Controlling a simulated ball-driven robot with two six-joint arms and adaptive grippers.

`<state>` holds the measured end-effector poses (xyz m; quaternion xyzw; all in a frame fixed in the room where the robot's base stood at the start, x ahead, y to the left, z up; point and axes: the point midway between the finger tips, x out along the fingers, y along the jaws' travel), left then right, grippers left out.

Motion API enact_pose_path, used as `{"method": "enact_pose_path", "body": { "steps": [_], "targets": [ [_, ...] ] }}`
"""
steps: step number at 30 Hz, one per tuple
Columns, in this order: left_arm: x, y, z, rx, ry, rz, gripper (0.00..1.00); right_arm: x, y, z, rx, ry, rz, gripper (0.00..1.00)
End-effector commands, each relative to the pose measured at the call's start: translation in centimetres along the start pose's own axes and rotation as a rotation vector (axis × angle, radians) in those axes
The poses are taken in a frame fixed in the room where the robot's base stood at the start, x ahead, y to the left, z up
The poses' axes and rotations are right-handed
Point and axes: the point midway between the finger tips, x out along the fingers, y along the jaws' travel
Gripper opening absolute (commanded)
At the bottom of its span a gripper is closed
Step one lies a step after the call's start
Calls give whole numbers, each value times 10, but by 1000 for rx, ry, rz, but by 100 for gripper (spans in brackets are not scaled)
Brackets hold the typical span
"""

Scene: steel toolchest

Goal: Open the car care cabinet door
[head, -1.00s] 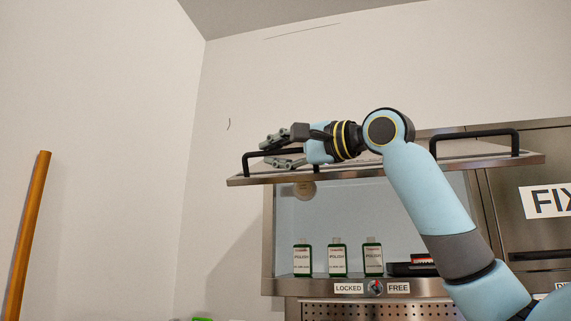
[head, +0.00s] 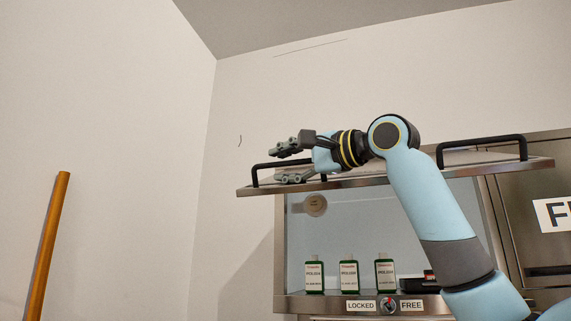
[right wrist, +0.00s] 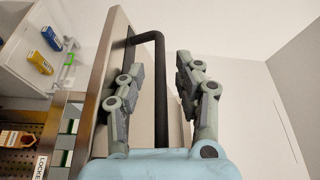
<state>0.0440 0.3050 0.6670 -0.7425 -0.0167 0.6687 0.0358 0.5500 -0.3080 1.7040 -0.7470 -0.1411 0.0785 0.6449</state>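The cabinet door (head: 400,177) is swung up and stands out nearly level above the cabinet opening (head: 400,222). It carries two black bar handles, one on the left (head: 254,178) and one on the right (head: 524,148). My right gripper (head: 275,167) is at the left handle, its fingers spread apart. In the right wrist view the handle bar (right wrist: 161,100) runs between the open fingers (right wrist: 160,68), with gaps on both sides. No car care label is readable. My left gripper is out of view.
Three green bottles (head: 349,277) stand inside the cabinet beside a dark red-and-black item (head: 430,280). A dial (head: 388,305) sits between LOCKED and FREE labels below. A FIX-labelled panel is at right. A wooden pole (head: 48,245) stands at left.

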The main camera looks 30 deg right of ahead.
Motion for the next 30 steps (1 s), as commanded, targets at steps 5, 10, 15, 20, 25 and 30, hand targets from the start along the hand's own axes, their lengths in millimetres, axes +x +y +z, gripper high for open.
{"method": "enact_pose_path", "body": {
  "steps": [5, 10, 15, 20, 25, 30],
  "targets": [
    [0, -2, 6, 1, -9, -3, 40, -2, 0, 0, -1, 1, 1, 34],
    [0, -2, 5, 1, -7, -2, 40, -19, 1, -2, -6, 5, 1, 34],
    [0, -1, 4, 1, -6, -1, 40, -43, 2, -2, -8, 6, 4, 34],
    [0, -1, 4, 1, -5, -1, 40, -60, 2, -3, -6, 8, 3, 34],
    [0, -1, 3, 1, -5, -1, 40, -71, 1, -2, -3, 4, 2, 34],
    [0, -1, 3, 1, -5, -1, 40, -75, 1, 0, -1, 0, 1, 34]
  ]
}}
